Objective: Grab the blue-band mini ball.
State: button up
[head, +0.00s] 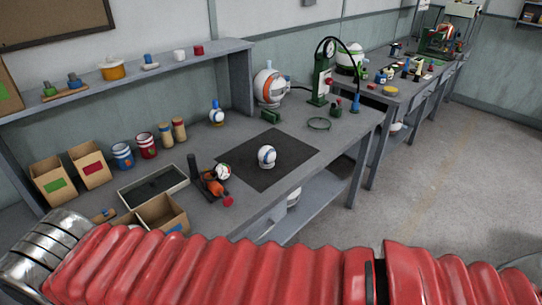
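A small white ball with a dark blue-grey band (267,156) sits on the dark square mat (240,174) on the workbench; it looks like the blue-band mini ball. Nothing touches it except the mat. Another small white ball with red and green marks (222,171) is by an orange and black device left of the mat. My gripper is out of the picture; only my red ribbed arm crosses the bottom of the head view.
A green press with a gauge (321,82), a large orange-banded ball (270,88) and a green ring (319,124) stand behind the mat. A blue-topped small item (217,115) is further left. A shallow tray (153,186) and open boxes (163,213) crowd the left. The mat around the ball is bare.

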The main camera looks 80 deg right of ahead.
aim_at(266, 154)
jog(key=z, duration=2.35)
jog(key=k, duration=0.45)
jog(key=z, duration=0.2)
jog(key=i, duration=0.5)
